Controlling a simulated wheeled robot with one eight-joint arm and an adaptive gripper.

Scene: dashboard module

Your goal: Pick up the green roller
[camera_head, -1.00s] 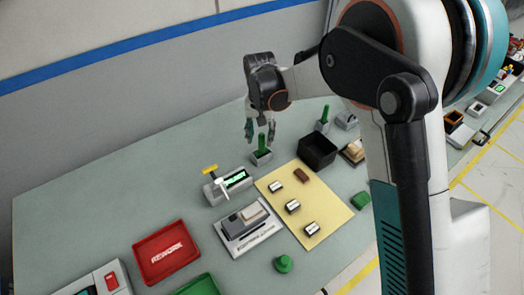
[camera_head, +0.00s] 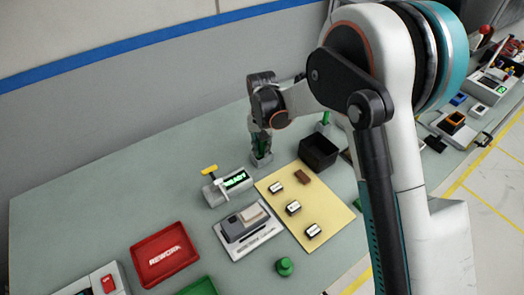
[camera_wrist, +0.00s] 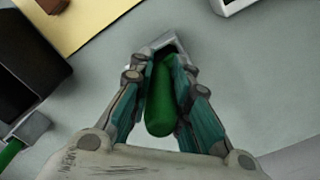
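The green roller (camera_wrist: 160,103) stands upright in a small grey holder (camera_head: 261,160) on the table, left of the black bin. My gripper (camera_head: 261,142) is lowered over it from above. In the wrist view my gripper's fingers (camera_wrist: 164,72) lie on both sides of the roller, with the teal pads seeming to touch it near the tips. The roller's lower end is hidden in the holder (camera_wrist: 158,44). A second green upright piece (camera_head: 326,117) stands behind the black bin, in a similar grey holder, and its green part shows in the wrist view (camera_wrist: 9,154).
A black bin (camera_head: 318,150) stands right of the roller. In front are a device reading READY (camera_head: 214,196), a yellow mat (camera_head: 318,203) with small parts, a red REWORK tray (camera_head: 140,262) and a round green piece (camera_head: 284,267). Bare table lies to the left.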

